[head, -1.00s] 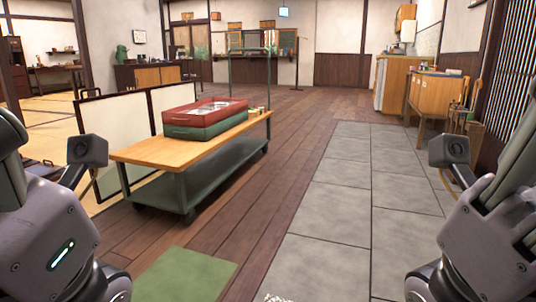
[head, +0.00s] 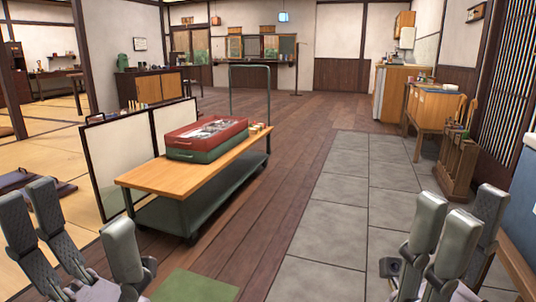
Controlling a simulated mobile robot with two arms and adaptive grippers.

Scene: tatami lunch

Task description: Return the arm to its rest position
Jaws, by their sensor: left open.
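My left gripper (head: 85,228) is at the lower left, with its grey fingers pointing up. It is open and empty, with a wide gap between the two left fingers and the right one. My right gripper (head: 458,222) is at the lower right, also with fingers pointing up. Its fingers overlap in the picture, so how far it is open is unclear. I see nothing held in it. Both grippers are in front of the trolley and apart from it.
A wooden-topped green trolley (head: 150,180) stands ahead, left of centre, bearing a red and green box (head: 205,143). A wooden rack (head: 458,170) and counter (head: 432,112) line the right. The grey stone floor (head: 335,215) is clear.

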